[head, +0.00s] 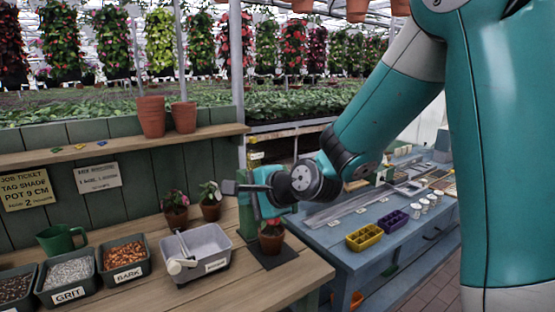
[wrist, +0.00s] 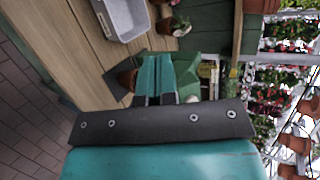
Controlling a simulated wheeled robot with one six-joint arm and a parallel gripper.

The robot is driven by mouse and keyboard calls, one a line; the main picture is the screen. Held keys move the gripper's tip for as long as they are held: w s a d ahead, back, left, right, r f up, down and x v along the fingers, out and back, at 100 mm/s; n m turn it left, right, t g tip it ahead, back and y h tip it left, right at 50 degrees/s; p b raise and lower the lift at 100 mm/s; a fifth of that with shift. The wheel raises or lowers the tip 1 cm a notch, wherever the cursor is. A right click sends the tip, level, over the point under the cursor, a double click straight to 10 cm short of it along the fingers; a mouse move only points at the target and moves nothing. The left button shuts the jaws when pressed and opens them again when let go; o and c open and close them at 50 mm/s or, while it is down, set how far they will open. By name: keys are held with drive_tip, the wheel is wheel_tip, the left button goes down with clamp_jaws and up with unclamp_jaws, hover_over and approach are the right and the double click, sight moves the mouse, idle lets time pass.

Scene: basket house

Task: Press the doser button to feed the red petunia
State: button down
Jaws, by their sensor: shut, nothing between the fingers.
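The doser (head: 249,217) is a green post at the bench's right end, largely hidden behind my gripper; I cannot make out its button. In the wrist view its green body (wrist: 190,66) lies beyond my fingers. A red-flowered plant in a terracotta pot (head: 271,241) stands upright on a dark mat (head: 284,258) beside the doser; part of a pot (wrist: 125,79) shows left of the fingers in the wrist view. My gripper (head: 230,187) is shut and empty, at the height of the doser's upper part. It also shows in the wrist view (wrist: 156,58). I cannot tell whether it touches the doser.
Two more potted plants, one pink-red (head: 175,207) and one white (head: 210,201), stand behind the grey tub (head: 198,262). A blue bench (head: 345,235) stands at right.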

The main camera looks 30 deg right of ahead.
drive_tip(key=w+d+r+m+t+h+p, duration=0.2)
drive_tip(key=d+m+h, duration=0.2)
drive_tip(key=d+m, duration=0.3)
drive_tip(key=w+d+r+m+t+h+p, duration=0.1)
drive_tip(key=w+d+r+m+t+h, duration=0.2)
drive_tip(key=d+m, duration=0.5)
drive_tip(key=shift+w+d+r+t+h+p, duration=0.2)
drive_tip(key=shift+d+t+h+p, duration=0.15)
drive_tip(key=shift+d, duration=0.55)
drive_tip(key=w+f+p, duration=0.4)
drive_tip(key=w+f, duration=0.2)
drive_tip(key=shift+a+f, duration=0.15)
drive_tip(key=shift+w+p, duration=0.2)
drive_tip(key=shift+p, duration=0.3)
drive_tip(key=shift+w+f, duration=0.2)
drive_tip(key=shift+f, duration=0.05)
